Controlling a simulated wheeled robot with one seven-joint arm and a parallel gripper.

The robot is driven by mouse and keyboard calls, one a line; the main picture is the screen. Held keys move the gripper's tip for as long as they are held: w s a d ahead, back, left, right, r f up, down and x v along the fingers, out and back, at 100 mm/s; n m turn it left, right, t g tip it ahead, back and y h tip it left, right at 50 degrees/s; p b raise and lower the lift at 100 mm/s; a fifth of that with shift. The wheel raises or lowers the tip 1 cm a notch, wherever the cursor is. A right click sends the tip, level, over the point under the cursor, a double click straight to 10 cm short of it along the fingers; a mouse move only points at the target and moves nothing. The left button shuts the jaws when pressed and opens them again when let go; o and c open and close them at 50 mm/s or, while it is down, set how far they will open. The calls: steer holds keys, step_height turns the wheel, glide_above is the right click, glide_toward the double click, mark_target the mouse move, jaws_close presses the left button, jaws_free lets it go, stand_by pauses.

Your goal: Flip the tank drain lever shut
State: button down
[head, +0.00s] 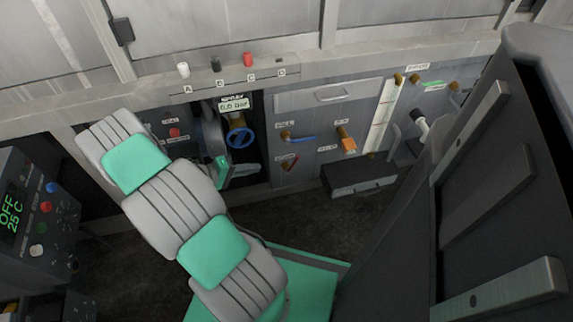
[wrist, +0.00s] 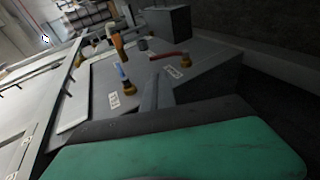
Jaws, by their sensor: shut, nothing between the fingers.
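Several levers sit on the grey wall panel, with labels too small to read, so I cannot tell which is the tank drain lever. A blue lever (head: 302,139) points right; it shows in the wrist view (wrist: 122,74). An orange-handled lever (head: 348,143) hangs down on its right and also shows in the wrist view (wrist: 117,43). A red lever (head: 290,164) lies slanted below the blue one; the wrist view shows it too (wrist: 170,55). My gripper (head: 243,171) is shut and empty, left of the red lever; its narrow end (wrist: 154,93) points toward the panel, apparently touching no lever.
A blue handwheel (head: 239,137) sits in the dark recess above my gripper. A black box (head: 358,178) juts out at the panel's lower right. A grey drawer front (head: 329,95) is above the levers. A control console (head: 35,215) stands at left.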

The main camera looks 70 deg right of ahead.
mark_target(294, 162)
steer(key=b+x, duration=0.4)
steer(key=x, duration=0.9)
steer(key=shift+a+f+b, duration=0.15)
steer(key=shift+b, duration=0.25)
steer(key=shift+s+d+f, duration=0.1)
steer(key=shift+s+d, duration=0.2)
steer(key=shift+d, duration=0.1)
